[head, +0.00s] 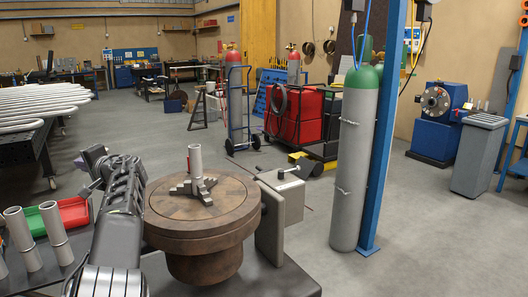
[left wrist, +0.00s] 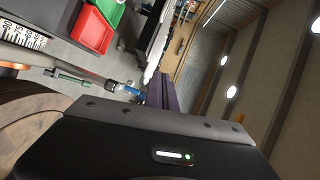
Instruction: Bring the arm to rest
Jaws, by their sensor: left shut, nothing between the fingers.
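My left arm comes in from the bottom left of the head view and reaches up beside the round turntable. My left gripper (head: 88,160) is at the arm's far end, left of the turntable and above the bench's far side. Its purple fingers (left wrist: 165,92) show in the left wrist view, shut with nothing held. The arm hides part of the bench and the red tray. My right gripper is not in view.
A brown turntable (head: 168,222) carries a chuck (head: 205,190) with an upright steel tube (head: 195,160). Steel tubes (head: 53,223) stand at left near a red tray (head: 75,212) and green tray (head: 28,222). A grey gas cylinder (head: 353,165) stands beside a blue post (head: 386,130).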

